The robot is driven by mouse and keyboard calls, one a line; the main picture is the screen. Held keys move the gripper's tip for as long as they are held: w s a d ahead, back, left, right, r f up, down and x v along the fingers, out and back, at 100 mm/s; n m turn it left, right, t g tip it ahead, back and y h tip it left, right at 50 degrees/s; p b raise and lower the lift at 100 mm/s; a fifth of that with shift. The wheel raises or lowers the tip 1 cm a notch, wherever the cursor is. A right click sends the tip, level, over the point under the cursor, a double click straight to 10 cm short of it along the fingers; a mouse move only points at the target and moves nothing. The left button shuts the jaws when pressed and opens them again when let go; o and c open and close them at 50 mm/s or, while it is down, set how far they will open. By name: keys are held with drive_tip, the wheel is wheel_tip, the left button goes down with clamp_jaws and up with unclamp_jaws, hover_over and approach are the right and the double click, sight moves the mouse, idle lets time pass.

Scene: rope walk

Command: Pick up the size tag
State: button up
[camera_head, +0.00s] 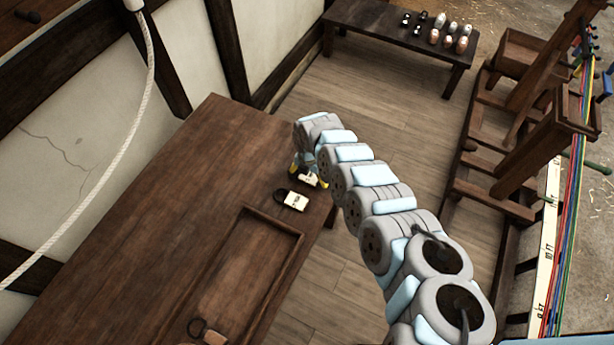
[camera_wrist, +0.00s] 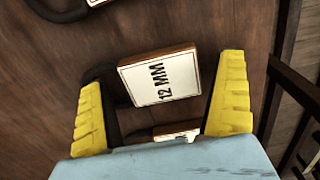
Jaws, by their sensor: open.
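A pale size tag marked "12 MM" (camera_wrist: 159,84) with a brown edge lies on the dark wooden table, between my two yellow fingers in the wrist view. My gripper (camera_wrist: 162,74) is open around it, with gaps on both sides. Part of another lettered tag (camera_wrist: 178,134) shows nearer my palm, mostly hidden by it. In the head view my gripper (camera_head: 309,178) is low over the table's right edge, with a pale tag (camera_head: 308,180) between its fingers.
A shallow wooden tray (camera_head: 298,238) is on the table's near part, with a looped tag (camera_head: 213,337) at its near end. The table's left part is clear. A bench (camera_head: 375,40) with small items stands behind; a wooden frame with coloured ropes (camera_head: 565,130) is right.

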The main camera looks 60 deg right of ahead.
drive_tip(key=c, duration=1.1)
drive_tip(key=shift+r, duration=0.1)
drive_tip(key=shift+r, duration=1.05)
drive_tip(key=shift+c, duration=0.2)
drive_tip(key=s+a+r+p, duration=0.3)
drive_tip(key=r, duration=0.3)
drive_tip(key=shift+a+r, duration=0.15)
drive_tip(key=shift+r, duration=0.15)
drive_tip(key=s+a+r+p, duration=0.1)
drive_tip(key=a+p, duration=0.1)
drive_tip(key=p, duration=0.1)
drive_tip(key=s+a+r+p, duration=0.1)
drive_tip(key=s+a+p, duration=0.1)
drive_tip(key=p, duration=0.1)
drive_tip(key=s+a+r+p, duration=0.1)
drive_tip(key=a+r+p, duration=0.1)
drive_tip(key=p, duration=0.1)
drive_tip(key=shift+s+a, duration=0.1)
drive_tip(key=shift+s, duration=0.1)
drive_tip(key=shift+c, duration=0.5)
drive_tip(key=p, duration=0.1)
drive_tip(key=s+a+p, duration=0.1)
drive_tip(key=shift+a+r+p, duration=0.1)
drive_tip(key=shift+a+p, duration=0.15)
drive_tip(key=shift+p, duration=0.15)
